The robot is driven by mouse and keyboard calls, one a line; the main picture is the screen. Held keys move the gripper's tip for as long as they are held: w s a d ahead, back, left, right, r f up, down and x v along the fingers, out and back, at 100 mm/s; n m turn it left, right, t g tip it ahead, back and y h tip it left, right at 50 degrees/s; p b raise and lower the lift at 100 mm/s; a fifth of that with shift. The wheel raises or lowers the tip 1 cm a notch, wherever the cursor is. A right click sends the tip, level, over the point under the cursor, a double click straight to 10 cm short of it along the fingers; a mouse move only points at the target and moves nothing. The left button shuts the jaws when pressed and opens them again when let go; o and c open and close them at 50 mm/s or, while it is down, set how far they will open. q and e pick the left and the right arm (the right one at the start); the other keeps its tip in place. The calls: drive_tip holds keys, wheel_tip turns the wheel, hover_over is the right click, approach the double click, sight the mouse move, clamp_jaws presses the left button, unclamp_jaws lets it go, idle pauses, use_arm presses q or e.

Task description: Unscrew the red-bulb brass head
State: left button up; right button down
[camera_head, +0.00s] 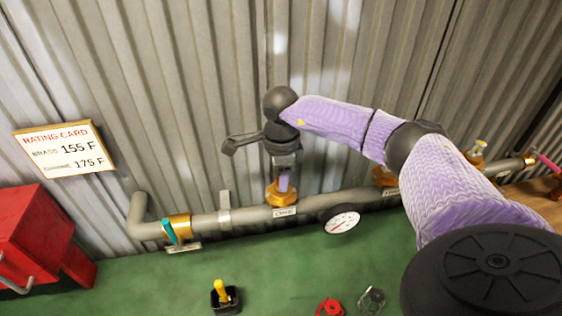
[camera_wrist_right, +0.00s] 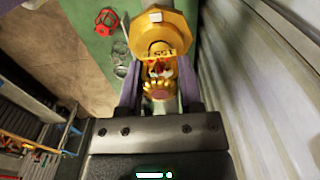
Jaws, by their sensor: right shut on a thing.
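My right gripper (camera_head: 284,182) is above the grey pipe (camera_head: 255,215), pointing down at a brass fitting (camera_head: 281,196). In the right wrist view my gripper (camera_wrist_right: 159,80) has its two fingers on either side of a brass sprinkler head (camera_wrist_right: 158,92), shut on it. A small reddish part shows in the middle of the head, partly hidden by its frame. The head sits at a larger gold fitting (camera_wrist_right: 160,22); I cannot tell whether its thread has turned. My left gripper is not in view.
A rating card (camera_head: 65,148) hangs on the corrugated wall. A red box (camera_head: 35,240) stands at left. The pipe carries a teal-handled valve (camera_head: 172,231) and a gauge (camera_head: 342,220).

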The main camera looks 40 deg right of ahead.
drive_tip(key=shift+r+p, duration=0.75)
drive_tip(key=shift+r, duration=0.35)
wheel_tip(320, 180, up, 5)
drive_tip(key=p, duration=0.4)
drive_tip(key=shift+r, duration=0.15)
drive_tip(key=shift+d, duration=0.1)
